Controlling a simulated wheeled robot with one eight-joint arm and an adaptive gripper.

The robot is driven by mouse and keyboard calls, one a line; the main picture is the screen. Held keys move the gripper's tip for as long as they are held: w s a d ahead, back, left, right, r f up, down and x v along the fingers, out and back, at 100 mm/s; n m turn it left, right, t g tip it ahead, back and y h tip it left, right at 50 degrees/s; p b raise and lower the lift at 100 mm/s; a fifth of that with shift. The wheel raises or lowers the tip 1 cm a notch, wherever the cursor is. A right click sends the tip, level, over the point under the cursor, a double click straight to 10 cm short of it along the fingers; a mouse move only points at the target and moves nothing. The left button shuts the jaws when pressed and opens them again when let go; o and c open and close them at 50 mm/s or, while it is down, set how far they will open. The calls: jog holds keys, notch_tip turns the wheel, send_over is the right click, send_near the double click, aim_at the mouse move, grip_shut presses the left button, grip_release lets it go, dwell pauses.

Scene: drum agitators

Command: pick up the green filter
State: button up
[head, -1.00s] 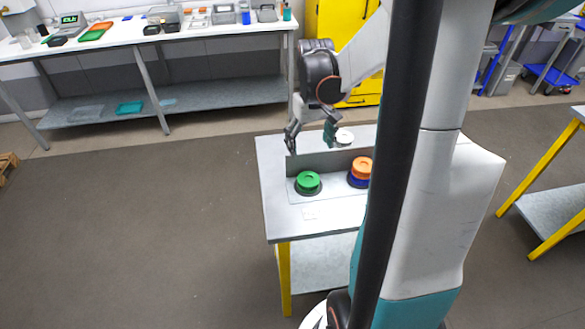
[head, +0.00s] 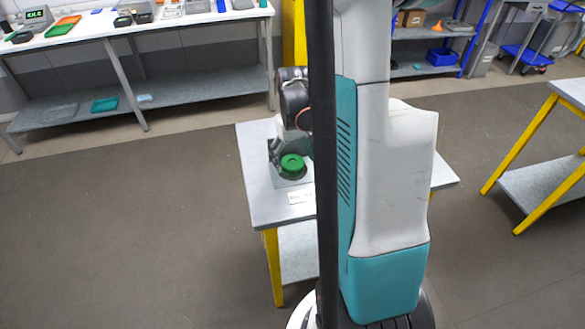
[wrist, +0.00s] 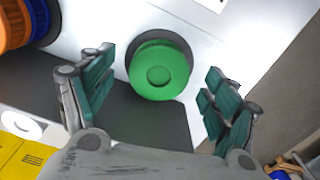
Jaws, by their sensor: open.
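The green filter (head: 292,163) is a round disc seated on a dark round base on the small table. It also shows in the wrist view (wrist: 158,71), near the middle and a little above the fingertips' line. My gripper (wrist: 160,90) is open, with one teal-padded finger on each side of the filter and visible gaps to both. From the wrist view I cannot tell how far above the filter the fingers are.
An orange disc (wrist: 14,24) with a blue one beside it stands at the upper left of the wrist view. A white ring-shaped part (wrist: 20,125) lies below them. The small table's (head: 256,200) front left is clear except for a white label (head: 301,196).

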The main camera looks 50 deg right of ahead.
jog(key=shift+f, duration=0.65)
jog(key=shift+c, duration=0.6)
jog(key=c, duration=0.9)
jog(key=shift+r, duration=0.15)
